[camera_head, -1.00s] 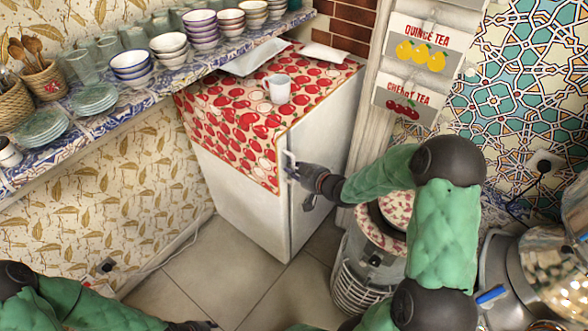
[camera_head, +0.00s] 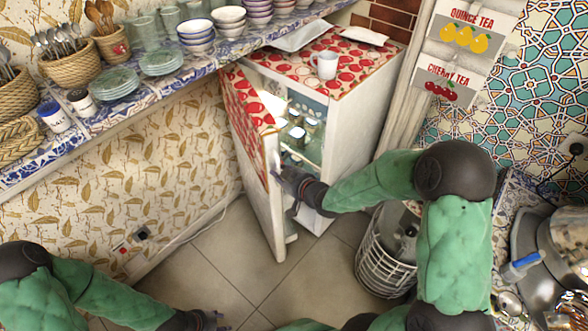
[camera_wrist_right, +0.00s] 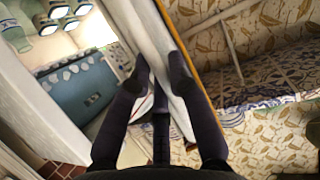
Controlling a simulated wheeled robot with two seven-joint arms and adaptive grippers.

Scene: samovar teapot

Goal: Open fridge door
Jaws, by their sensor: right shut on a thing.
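My right gripper (camera_head: 279,172) is shut on the door's edge by the handle. In the right wrist view the fingers (camera_wrist_right: 158,80) lie on both sides of the door edge (camera_wrist_right: 150,45), with the fridge inside to the left. My left gripper (camera_head: 208,319) is low at the bottom edge, apart from the fridge; its fingers are too small to read.
A tiled shelf (camera_head: 120,112) with bowls, glasses and baskets runs above the door's left side.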

